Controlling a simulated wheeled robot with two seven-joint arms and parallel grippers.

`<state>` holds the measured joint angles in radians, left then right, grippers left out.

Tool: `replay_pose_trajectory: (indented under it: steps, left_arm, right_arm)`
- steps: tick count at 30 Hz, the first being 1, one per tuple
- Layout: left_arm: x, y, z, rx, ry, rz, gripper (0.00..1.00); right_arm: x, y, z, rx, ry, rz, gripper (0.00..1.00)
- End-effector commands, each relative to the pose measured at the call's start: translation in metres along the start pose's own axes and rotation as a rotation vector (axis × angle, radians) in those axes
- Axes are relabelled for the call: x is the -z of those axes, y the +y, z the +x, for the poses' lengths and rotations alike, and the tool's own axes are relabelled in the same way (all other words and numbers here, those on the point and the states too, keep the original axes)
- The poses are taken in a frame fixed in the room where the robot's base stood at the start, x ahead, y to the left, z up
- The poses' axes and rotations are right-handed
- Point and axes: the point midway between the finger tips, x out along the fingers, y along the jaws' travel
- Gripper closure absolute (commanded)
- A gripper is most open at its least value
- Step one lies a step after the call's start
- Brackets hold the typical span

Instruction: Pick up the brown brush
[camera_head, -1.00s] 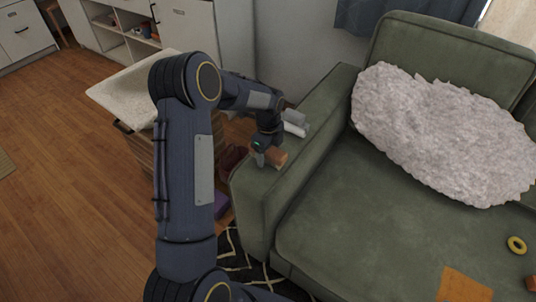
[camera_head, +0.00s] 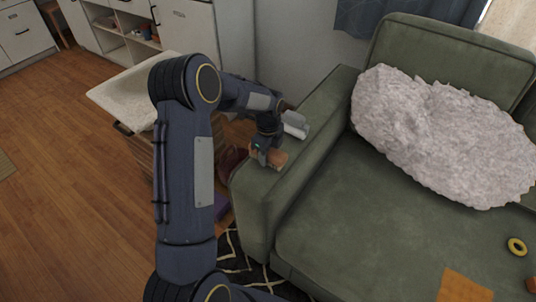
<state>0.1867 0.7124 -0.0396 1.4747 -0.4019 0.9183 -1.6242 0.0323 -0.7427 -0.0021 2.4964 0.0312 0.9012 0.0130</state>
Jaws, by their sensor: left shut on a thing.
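The brown brush (camera_head: 279,159) is on the front part of the green sofa's left armrest (camera_head: 314,133). It looks like a small orange-brown block, partly hidden by my gripper. My left gripper (camera_head: 267,157) reaches down over the armrest from the left and is shut on the brush. I cannot tell whether the brush is still touching the armrest. My right gripper is not in view.
A fluffy grey-white pillow (camera_head: 440,137) leans on the sofa seat (camera_head: 370,225). A yellow ring (camera_head: 517,246) and an orange cloth (camera_head: 465,287) lie at the seat's right. A light-topped cabinet (camera_head: 135,92) stands left of the sofa. Wood floor is clear at left.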

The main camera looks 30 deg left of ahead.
Motion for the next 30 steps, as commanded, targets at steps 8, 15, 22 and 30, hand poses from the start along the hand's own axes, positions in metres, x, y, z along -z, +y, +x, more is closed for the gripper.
replay_pose_trajectory:
  steps: [8,15,22,30]
  left_arm:
    - [0.005,0.006,-0.04,0.005,0.0,0.002,0.84]
    - [0.03,0.046,-0.095,0.006,0.0,0.003,0.84]
    - [0.059,0.092,-0.114,0.003,0.0,0.002,0.84]
    - [0.074,0.116,-0.126,0.002,0.0,0.001,0.84]
  right_arm:
    - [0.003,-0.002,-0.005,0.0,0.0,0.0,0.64]
    - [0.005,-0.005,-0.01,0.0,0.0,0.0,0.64]
    - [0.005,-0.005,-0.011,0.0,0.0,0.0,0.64]
    - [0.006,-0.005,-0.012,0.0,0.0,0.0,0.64]
